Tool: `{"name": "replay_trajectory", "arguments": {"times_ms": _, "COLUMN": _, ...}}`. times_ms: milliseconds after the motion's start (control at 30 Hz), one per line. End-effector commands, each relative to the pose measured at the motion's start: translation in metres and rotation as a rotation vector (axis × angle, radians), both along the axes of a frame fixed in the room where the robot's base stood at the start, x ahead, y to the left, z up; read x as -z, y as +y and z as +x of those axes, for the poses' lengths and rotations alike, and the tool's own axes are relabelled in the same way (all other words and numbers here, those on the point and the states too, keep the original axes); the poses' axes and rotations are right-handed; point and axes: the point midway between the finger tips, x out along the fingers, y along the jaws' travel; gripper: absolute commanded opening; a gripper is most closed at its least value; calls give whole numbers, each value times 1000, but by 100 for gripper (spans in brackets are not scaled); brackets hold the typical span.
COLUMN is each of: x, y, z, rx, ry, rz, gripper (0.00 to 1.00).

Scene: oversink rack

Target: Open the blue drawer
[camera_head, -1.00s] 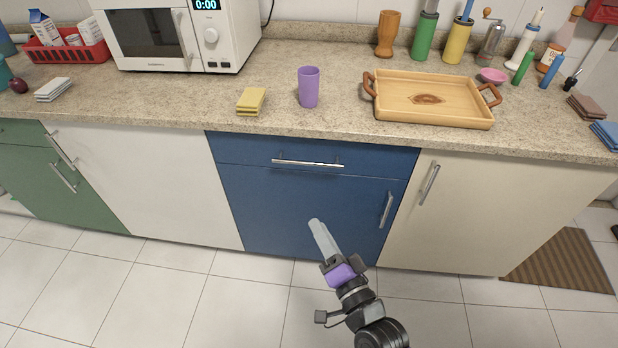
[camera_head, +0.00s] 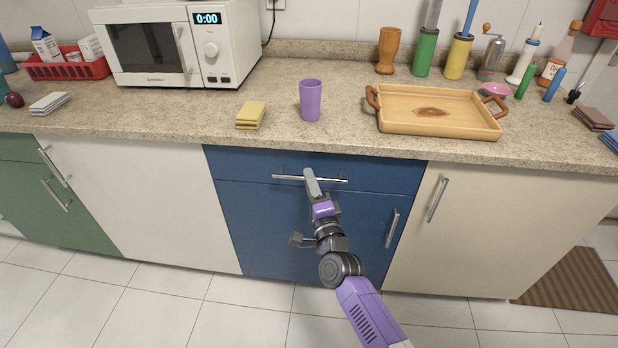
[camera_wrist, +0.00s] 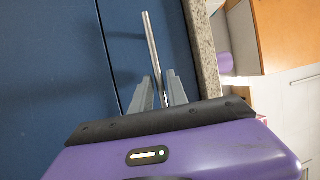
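The blue drawer (camera_head: 235,165) is the upper front of the blue cabinet, just under the countertop, and looks closed. Its horizontal silver bar handle (camera_head: 335,180) also shows in the wrist view (camera_wrist: 151,35). My gripper (camera_head: 309,172) is at the middle of this handle. In the wrist view, my gripper's two grey fingers (camera_wrist: 159,77) stand apart, one on each side of the bar, with the bar running between them. They look open; contact with the bar is not clear. My gripper hides a small part of the handle in the head view.
Below the drawer is a blue door with a vertical handle (camera_head: 392,228). The countertop edge (camera_wrist: 203,50) lies close beside my fingers. A purple cup (camera_head: 310,100), yellow sponge-like stack (camera_head: 250,115) and wooden tray (camera_head: 440,128) stand on the counter. The tiled floor in front is clear.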

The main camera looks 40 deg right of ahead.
Motion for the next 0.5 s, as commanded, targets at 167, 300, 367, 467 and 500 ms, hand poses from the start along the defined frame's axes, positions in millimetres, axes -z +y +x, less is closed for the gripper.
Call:
{"name": "replay_trajectory", "arguments": {"times_ms": 167, "x": -2, "y": -5, "z": 9, "rx": 0, "ry": 0, "rz": -1, "gripper": 20}}
{"name": "replay_trajectory", "arguments": {"times_ms": 300, "x": -2, "y": -5, "z": 9, "rx": 0, "ry": 1, "rz": 0, "gripper": 20}}
{"name": "replay_trajectory", "arguments": {"times_ms": 367, "x": -2, "y": -5, "z": 9, "rx": 0, "ry": 1, "rz": 0, "gripper": 20}}
{"name": "replay_trajectory", "arguments": {"times_ms": 467, "x": -2, "y": -5, "z": 9, "rx": 0, "ry": 0, "rz": -1, "gripper": 10}}
{"name": "replay_trajectory", "arguments": {"times_ms": 500, "x": -2, "y": -5, "z": 9, "rx": 0, "ry": 0, "rz": -1, "gripper": 2}}
